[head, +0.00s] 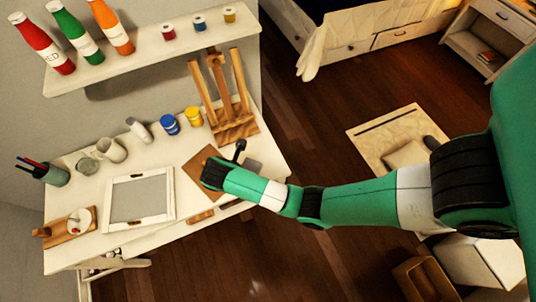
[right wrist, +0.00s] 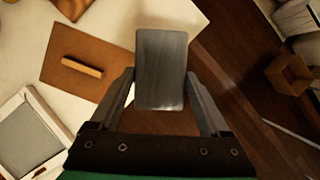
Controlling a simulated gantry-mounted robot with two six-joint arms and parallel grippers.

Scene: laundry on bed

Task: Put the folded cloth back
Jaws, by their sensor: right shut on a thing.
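The grey folded cloth (right wrist: 160,60) is a flat, rounded rectangle between the fingers of my right gripper (right wrist: 160,82) in the right wrist view. The gripper is shut on it, with a finger along each side. In the head view the cloth (head: 254,166) is a small grey patch by the right edge of the white desk, partly hidden by my right arm. I cannot tell how far above the desk it is held. My left gripper is in neither view.
The desk (head: 90,245) bears a brown board (head: 197,163), a wooden block (right wrist: 82,66), a white frame (head: 168,205), an easel (head: 236,131), paint jars (head: 169,124) and a pen cup (head: 55,174). A shelf of bottles hangs above. Floor (head: 310,150) lies right of the desk.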

